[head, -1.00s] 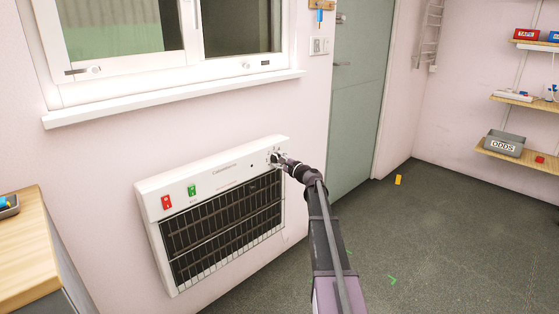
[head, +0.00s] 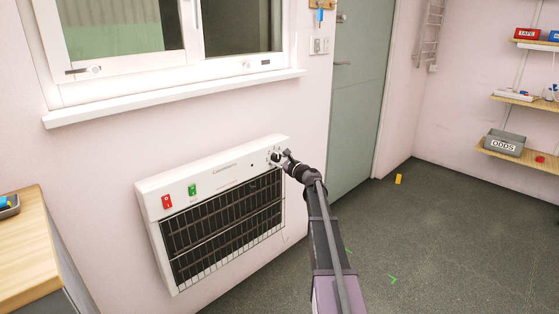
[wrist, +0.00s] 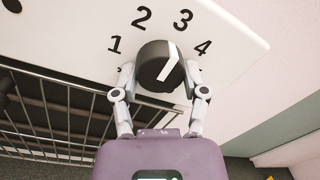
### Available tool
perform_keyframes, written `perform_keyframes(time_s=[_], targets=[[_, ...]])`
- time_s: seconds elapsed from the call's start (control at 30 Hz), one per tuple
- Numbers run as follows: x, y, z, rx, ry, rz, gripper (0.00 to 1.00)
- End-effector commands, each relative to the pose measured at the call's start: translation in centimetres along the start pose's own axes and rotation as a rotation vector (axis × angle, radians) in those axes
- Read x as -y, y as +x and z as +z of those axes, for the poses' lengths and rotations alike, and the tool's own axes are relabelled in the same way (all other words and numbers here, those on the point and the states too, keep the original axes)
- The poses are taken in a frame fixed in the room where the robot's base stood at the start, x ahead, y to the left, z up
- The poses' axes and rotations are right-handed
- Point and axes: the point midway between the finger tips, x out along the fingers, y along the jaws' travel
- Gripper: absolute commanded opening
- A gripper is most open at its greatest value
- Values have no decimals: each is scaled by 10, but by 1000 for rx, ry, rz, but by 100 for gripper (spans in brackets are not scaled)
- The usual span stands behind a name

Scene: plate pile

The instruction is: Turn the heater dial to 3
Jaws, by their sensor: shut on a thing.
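The white wall heater (head: 212,180) has a black dial at its upper right corner. In the wrist view the dial (wrist: 160,68) is a round black knob with a white pointer line. The printed numbers 1, 2, 3 and 4 arc above it on the heater's white face (wrist: 232,40). The pointer slants up and to the right, toward the 3. My gripper (wrist: 160,73) is shut on the dial, one finger on each side. In the head view my gripper (head: 280,156) is small at the dial, and the numbers are too small to read.
A red switch (head: 167,202) and a green switch (head: 192,190) sit on the heater's left. A dark grille (wrist: 60,115) lies just below the dial. A window sill (head: 175,98) juts out above. A wooden-topped cabinet (head: 30,245) stands at left. Open floor (head: 440,240) lies to the right.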

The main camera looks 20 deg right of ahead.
Motion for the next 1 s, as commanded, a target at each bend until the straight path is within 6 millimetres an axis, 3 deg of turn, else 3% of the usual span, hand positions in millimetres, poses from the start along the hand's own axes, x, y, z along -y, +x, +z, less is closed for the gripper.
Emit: perform_keyframes(time_s=[0.07,0.1,0.2,1.0], targets=[[2,2,0,0,3,-4,9],[2,2,0,0,2,-4,60],[2,2,0,0,2,-4,90],[0,0,0,0,-1,0,92]])
